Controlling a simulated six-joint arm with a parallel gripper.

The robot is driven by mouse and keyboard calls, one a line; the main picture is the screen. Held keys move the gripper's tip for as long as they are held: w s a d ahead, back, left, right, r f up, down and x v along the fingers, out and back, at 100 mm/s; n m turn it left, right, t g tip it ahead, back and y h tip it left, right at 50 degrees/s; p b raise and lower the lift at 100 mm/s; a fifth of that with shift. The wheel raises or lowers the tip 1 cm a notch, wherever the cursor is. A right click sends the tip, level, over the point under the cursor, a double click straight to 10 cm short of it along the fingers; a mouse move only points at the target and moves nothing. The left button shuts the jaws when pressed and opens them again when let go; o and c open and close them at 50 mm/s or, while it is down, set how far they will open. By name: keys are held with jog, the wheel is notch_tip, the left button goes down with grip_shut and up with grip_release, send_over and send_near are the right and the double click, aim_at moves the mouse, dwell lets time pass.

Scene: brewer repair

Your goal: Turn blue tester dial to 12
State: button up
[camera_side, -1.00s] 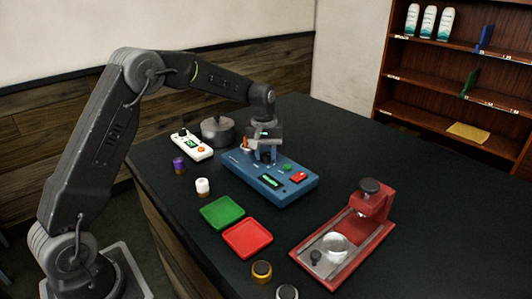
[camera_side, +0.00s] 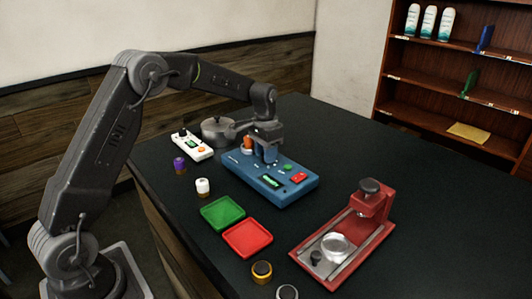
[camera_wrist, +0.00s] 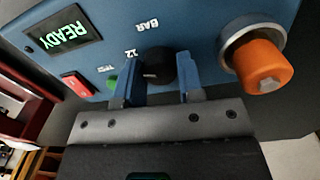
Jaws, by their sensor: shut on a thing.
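The blue tester (camera_side: 252,186) lies on the black table in the side view. In the wrist view its blue panel (camera_wrist: 205,22) fills the top, with upside-down "12" and "BAR" marks. The tester's black dial (camera_wrist: 157,63) sits between the two blue fingers of my gripper (camera_wrist: 160,76), which is shut on it. The dial's pointer is not clear to me. The tester display (camera_wrist: 66,32) reads READY. In the side view my gripper (camera_side: 268,155) stands over the tester's far part and hides the dial.
An orange-capped fitting (camera_wrist: 262,66) stands on the tester close to one finger. A red button (camera_side: 299,177) is on its panel. A white device (camera_side: 192,147) and a grey pot (camera_side: 217,130) are behind. Green (camera_side: 222,213) and red (camera_side: 247,238) trays and a red brewer (camera_side: 345,240) are in front.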

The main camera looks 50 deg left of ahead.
jog(key=shift+m, duration=1.1)
jog(key=shift+r, duration=0.1)
jog(key=o, duration=0.9)
jog(key=shift+w+a+r, duration=0.1)
jog(key=shift+a+r, duration=0.05)
jog(key=shift+r, duration=3.3)
jog(key=shift+a+r, duration=0.15)
jog(key=shift+r, duration=3.25)
